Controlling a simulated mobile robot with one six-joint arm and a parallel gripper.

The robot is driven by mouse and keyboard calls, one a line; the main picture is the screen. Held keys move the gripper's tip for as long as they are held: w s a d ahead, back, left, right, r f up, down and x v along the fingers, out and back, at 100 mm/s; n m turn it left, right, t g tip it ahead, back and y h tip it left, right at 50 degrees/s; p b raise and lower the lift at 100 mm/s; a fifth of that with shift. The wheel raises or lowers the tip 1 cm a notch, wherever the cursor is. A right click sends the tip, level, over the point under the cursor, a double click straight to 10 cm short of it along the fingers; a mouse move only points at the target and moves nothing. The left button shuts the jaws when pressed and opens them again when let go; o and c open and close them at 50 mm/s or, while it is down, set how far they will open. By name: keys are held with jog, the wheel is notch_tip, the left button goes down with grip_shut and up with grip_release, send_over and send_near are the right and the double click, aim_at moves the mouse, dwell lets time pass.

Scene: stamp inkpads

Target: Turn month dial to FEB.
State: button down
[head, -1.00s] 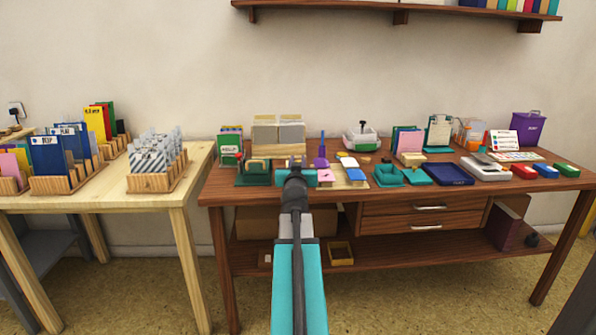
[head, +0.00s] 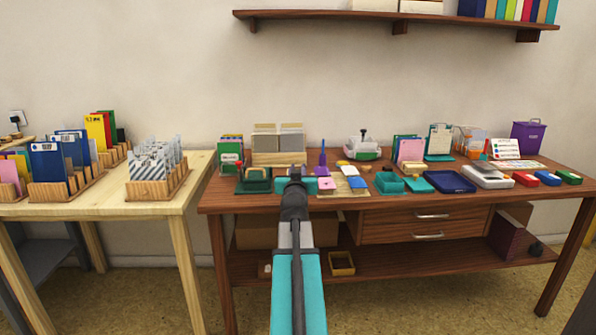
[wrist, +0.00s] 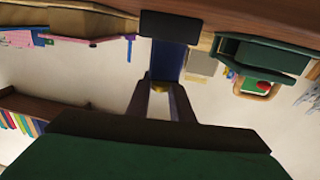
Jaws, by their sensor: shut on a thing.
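My gripper (head: 296,170) reaches over the front of the dark wooden table, between a dark green holder and a purple-handled item. The dial's lettering cannot be read. In the head view my gripper hides the dial.
The dark green holder (head: 253,180) stands close left of my gripper. A navy tray (head: 450,182) lies farther right. A wall shelf (head: 395,22) hangs above.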

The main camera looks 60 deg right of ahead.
jog(key=shift+f, duration=0.15)
jog(key=c, duration=1.6)
grip_release()
jog(key=shift+s+a, duration=0.1)
jog(key=shift+a, duration=0.05)
jog(key=shift+p+v, duration=0.3)
jog(key=shift+v, duration=2.35)
jog(key=shift+s+a+f+b, duration=0.1)
jog(key=shift+a+b, duration=0.05)
jog(key=shift+b, duration=0.6)
jog(key=b+v, duration=0.2)
jog(key=b, duration=0.4)
jog(key=shift+s+a, duration=0.1)
jog(key=shift+a, duration=0.1)
jog(key=b+v, duration=0.2)
jog(key=b, duration=0.2)
